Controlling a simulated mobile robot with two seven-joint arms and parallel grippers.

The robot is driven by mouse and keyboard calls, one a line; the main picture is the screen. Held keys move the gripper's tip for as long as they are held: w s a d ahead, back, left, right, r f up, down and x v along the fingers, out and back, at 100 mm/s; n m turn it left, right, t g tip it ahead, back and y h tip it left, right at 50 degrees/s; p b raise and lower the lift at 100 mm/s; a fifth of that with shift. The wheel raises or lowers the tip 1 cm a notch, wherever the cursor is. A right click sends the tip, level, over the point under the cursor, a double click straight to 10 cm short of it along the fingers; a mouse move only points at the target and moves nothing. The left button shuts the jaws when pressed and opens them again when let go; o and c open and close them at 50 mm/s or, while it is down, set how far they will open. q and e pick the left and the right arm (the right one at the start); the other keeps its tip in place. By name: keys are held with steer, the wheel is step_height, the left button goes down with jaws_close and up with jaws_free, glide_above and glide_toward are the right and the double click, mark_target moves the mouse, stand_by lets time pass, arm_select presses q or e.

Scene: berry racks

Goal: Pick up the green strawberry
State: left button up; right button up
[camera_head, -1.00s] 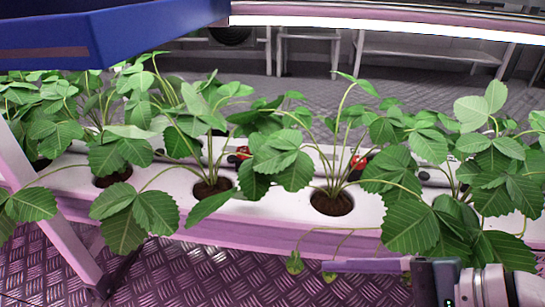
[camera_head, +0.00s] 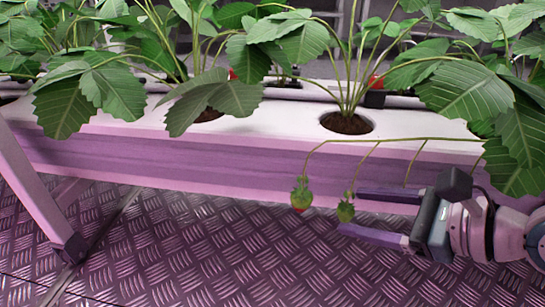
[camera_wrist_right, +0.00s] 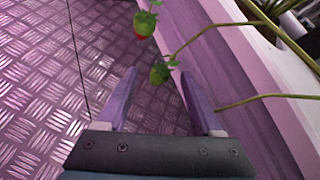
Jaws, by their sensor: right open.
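Two small strawberries hang on thin stems below the front of the white planter trough. The green strawberry (camera_head: 346,210) is the right one in the head view; it also shows in the right wrist view (camera_wrist_right: 159,74). The other strawberry (camera_head: 301,194) is green with a red lower end; it hangs farther out, past the fingertips, and shows in the wrist view (camera_wrist_right: 145,23). My right gripper (camera_head: 351,213) comes in from the right, open, with its fingertips on either side of the green strawberry. In the wrist view my right gripper (camera_wrist_right: 158,76) has that strawberry between its tips. No left gripper shows.
The trough (camera_head: 250,130) with leafy plants runs across the view, its front face close behind the berries. A large leaf (camera_head: 515,135) hangs over my right arm. A support leg (camera_head: 40,200) stands at the left. Below is open patterned metal floor (camera_head: 200,250).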

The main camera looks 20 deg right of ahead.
mark_target(353, 214)
steer(key=shift+w+a+f+b, duration=0.15)
steer(key=shift+w+f+b, duration=0.25)
steer(key=shift+w+f, duration=0.15)
steer(key=shift+w+a+f+b, duration=0.15)
steer(key=shift+w+f+b, duration=0.25)
steer(key=shift+w+f, duration=0.15)
steer(key=shift+w+a, duration=0.2)
steer(key=shift+w, duration=0.25)
arm_select(q)
step_height(353, 214, down, 3)
steer(key=shift+a+r, duration=0.1)
steer(key=shift+a, duration=0.05)
arm_select(e)
steer(key=c, duration=0.9)
